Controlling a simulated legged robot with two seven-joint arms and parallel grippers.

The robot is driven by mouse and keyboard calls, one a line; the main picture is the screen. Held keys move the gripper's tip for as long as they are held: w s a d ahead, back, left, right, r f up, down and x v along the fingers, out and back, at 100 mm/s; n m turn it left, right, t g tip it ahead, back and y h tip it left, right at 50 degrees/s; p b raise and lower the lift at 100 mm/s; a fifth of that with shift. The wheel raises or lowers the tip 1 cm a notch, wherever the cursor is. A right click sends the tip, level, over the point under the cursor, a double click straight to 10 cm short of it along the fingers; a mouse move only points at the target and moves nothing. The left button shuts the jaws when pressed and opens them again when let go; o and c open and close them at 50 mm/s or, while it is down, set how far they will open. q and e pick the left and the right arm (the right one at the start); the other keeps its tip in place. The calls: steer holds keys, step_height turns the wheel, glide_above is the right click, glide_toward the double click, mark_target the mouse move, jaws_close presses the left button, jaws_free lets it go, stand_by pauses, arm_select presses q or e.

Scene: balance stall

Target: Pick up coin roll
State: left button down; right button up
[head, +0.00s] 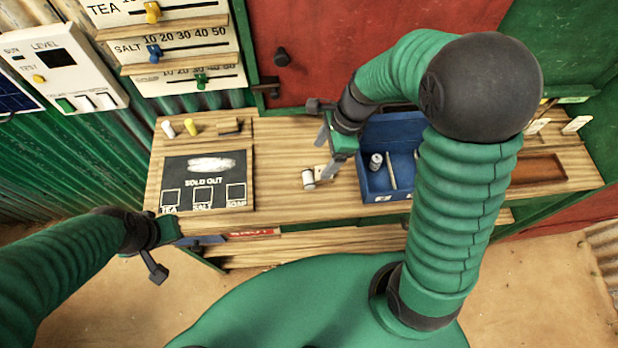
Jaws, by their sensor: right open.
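A short pale roll (308,179), which looks like a coin roll, is on the wooden counter left of the blue tray. A similar grey-white roll (376,162) is inside the blue tray (374,196); I cannot tell for sure which one is the coin roll. My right gripper (326,154) is open and empty, just above and beside the roll on the counter, with one fingertip close to it. Whether they touch is unclear. My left gripper (154,262) hangs in front of the counter's left front corner, away from both rolls; its jaw opening is unclear.
A chalkboard reading SOLD OUT (205,182) lies at the counter's left, with chalk pieces (190,127) and a wooden block (228,127) behind it. A thin stick (391,172) is in the blue tray. My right arm hides part of the tray and counter.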

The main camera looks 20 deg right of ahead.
glide_above(309, 176)
steer(key=d, duration=0.2)
steer(key=f, duration=0.3)
steer(key=s+f, duration=0.1)
steer(key=f, duration=0.1)
steer(key=shift+a+f+b, duration=0.1)
steer(key=shift+f+b, duration=0.15)
steer(key=shift+b, duration=0.05)
steer(key=x, duration=0.4)
steer(key=shift+w+f, duration=0.15)
steer(key=shift+f, duration=0.25)
steer(key=shift+w+a+f, duration=0.1)
steer(key=shift+w+f, duration=0.05)
steer(key=shift+f, duration=0.2)
steer(key=shift+r, duration=0.1)
steer(key=c, duration=0.6)
jaws_close()
